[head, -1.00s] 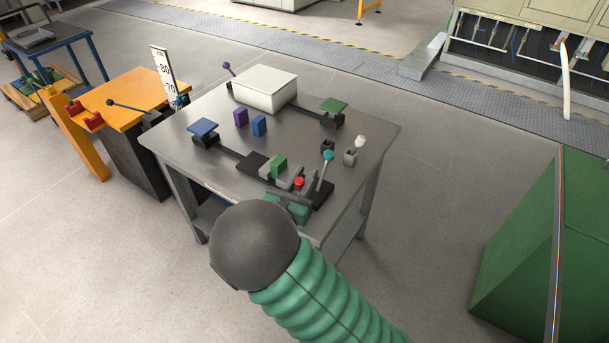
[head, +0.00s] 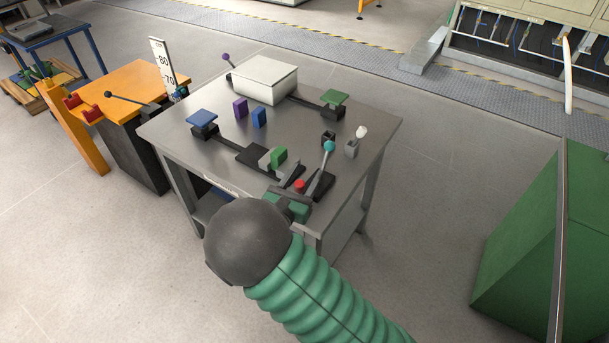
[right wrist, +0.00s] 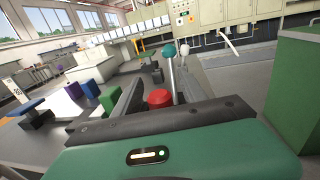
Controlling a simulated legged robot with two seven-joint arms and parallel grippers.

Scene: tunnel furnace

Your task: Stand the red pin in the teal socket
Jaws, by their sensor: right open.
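A red round-topped piece (head: 299,184), likely the red pin, sits near the table's front right edge; only its top shows clearly. It also shows in the right wrist view (right wrist: 159,97), between my right gripper's fingers. My right gripper (head: 306,177) is open around or just above it; I cannot tell whether it touches. A teal ball (head: 329,146) tops a slanted grey lever beside the fingers, also in the right wrist view (right wrist: 169,50). I cannot make out a teal socket for certain. My left gripper is not in view.
A dark holder (head: 328,137) and a grey one (head: 351,149) with a white-topped piece stand behind right. Purple (head: 240,107) and blue (head: 259,117) blocks and a white box (head: 265,80) stand farther back.

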